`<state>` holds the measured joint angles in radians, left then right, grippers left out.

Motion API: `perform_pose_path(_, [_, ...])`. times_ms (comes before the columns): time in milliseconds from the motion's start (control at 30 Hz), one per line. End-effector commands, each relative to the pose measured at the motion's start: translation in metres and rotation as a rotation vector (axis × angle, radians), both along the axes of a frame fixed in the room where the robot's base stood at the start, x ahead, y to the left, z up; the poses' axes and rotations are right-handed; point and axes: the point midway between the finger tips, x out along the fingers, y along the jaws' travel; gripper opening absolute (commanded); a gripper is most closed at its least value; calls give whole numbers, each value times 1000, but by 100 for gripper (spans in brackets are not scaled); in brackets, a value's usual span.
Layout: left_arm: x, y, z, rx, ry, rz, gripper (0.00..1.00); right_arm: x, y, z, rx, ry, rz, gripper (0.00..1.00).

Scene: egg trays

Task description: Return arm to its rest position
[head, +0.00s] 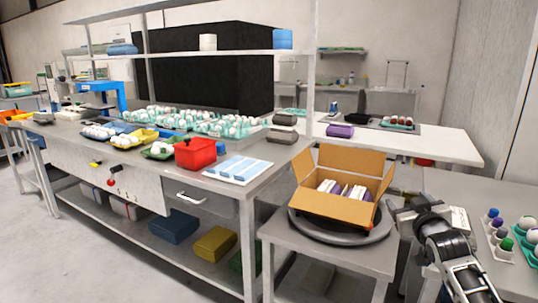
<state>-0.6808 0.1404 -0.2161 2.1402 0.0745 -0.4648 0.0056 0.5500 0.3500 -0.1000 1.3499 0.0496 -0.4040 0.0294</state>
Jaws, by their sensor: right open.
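My right arm comes in from the lower right, and its gripper (402,210) points left with its jaws apart and nothing seen between them. It is just right of an open cardboard box (340,208) and appears apart from it. The box holds several white and purple cartons and stands on a dark round plate (318,232) on a small grey table. My left gripper is out of view.
A long workbench (262,160) on the left bears egg trays, a red bin (195,153) and a blue-and-white flat tray (238,169). A grey table (450,182) lies behind and beside my right arm. The floor at lower left is clear.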

Motion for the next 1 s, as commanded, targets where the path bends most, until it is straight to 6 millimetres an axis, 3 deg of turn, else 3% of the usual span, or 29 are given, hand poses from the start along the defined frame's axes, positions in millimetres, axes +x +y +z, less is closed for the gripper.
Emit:
perform_pose_path(33, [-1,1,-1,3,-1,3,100,-2,-1,-15,6,77,-7,70])
perform_pose_path(167, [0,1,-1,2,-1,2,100,-30,29,-61,11,121,43,70])
perform_pose_path(367, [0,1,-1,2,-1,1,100,-86,73,-128,40,207,115,70])
perform_pose_path(467, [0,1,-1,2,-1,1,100,-129,100,-164,70,264,160,70])
perform_pose_path(600, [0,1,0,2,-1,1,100,-212,144,-209,142,361,222,70])
perform_pose_path(700, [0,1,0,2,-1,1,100,-275,172,-227,206,428,253,70])
perform_pose_path(800, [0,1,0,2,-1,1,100,-325,190,-232,262,480,267,70])
perform_pose_path(900, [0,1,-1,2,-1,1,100,-357,201,-231,303,515,273,70])
perform_pose_path(1000, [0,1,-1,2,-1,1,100,-374,206,-229,326,532,273,70])
